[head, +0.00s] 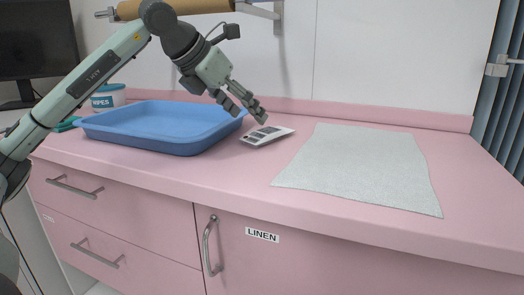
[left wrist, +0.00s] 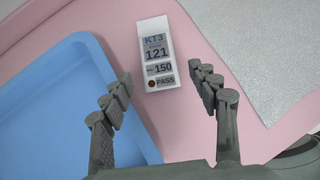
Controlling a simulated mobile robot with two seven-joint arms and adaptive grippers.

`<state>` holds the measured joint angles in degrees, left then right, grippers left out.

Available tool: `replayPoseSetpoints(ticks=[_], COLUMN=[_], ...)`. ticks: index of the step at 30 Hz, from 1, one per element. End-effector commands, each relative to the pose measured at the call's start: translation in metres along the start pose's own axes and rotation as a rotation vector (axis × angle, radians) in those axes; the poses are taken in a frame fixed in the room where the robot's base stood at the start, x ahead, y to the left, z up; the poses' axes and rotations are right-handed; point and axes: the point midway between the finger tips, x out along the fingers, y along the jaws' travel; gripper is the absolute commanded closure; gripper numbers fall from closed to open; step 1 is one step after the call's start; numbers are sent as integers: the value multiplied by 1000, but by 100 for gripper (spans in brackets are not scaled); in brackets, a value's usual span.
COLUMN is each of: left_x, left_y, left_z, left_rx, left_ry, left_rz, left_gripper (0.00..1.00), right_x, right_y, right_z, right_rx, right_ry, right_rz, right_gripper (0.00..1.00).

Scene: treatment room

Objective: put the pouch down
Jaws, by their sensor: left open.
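The pouch (head: 267,135) is a small white packet with dark printed labels. It lies on the pink counter between the blue tray and the grey cloth. In the left wrist view the pouch (left wrist: 155,50) shows its face with "KT3", "121", "150" and "PASS". My left gripper (head: 252,115) is just above the pouch, reaching down from the upper left. In the left wrist view the left gripper (left wrist: 161,90) has its fingers spread apart, with nothing between the tips but the pouch's near end below or beyond them. My right gripper is not in view.
A blue tray (head: 135,143) stands on the pink counter (head: 230,175) left of the pouch. A grey cloth (head: 362,165) lies flat on the right. A wipes tub (head: 108,97) and a monitor (head: 35,45) are at the back left. The counter's right end is clear.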

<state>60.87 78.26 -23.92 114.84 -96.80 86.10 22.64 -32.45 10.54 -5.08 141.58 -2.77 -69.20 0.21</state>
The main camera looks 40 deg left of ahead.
Motion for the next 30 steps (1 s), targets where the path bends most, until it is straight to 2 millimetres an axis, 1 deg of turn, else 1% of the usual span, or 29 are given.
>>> replayPoseSetpoints(ticks=[4,13,18,21,24,28,29,30], left_x=[6,34,60,73,76,76,76,76], left_y=[0,2,4,4,5,5,5,5], left_z=[1,1,0,1,1,1,1,1], left_rx=[8,7,8,8,8,8,8,8], left_ry=[-24,-23,-20,-22,-23,-23,-23,-23], left_rz=[5,6,4,5,6,7,7,7], left_gripper=[40,40,40,40,40,40,42,47], right_x=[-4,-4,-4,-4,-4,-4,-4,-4], right_y=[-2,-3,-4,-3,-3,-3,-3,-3], right_z=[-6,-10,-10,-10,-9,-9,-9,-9], right_rx=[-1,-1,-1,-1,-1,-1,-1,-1], right_ry=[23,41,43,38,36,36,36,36], right_rz=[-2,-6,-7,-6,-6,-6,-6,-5], right_gripper=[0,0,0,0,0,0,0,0])
